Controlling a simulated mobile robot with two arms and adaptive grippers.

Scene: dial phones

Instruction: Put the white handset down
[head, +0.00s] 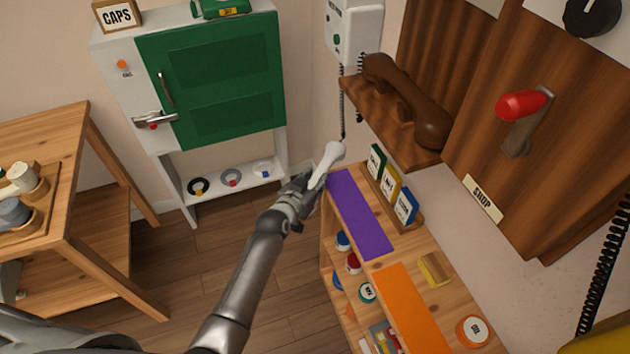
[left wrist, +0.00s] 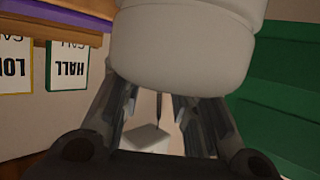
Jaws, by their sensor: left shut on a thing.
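The white handset (head: 331,154) is in the grip of my left gripper (head: 307,187), seen in the head view just past the far left corner of the wooden counter. In the left wrist view the handset (left wrist: 183,50) fills the upper middle, between the fingers of my left gripper (left wrist: 160,110), which is shut on it. A dark cord runs up from the handset toward the white wall phone (head: 354,27) in the head view. My right gripper is not in view.
A purple mat (head: 358,212) and an orange mat (head: 411,308) lie on the counter. Three cards (head: 391,186) stand behind them. A brown handset (head: 407,103) rests on a wooden shelf above. A green-doored cabinet (head: 215,80) stands at the back.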

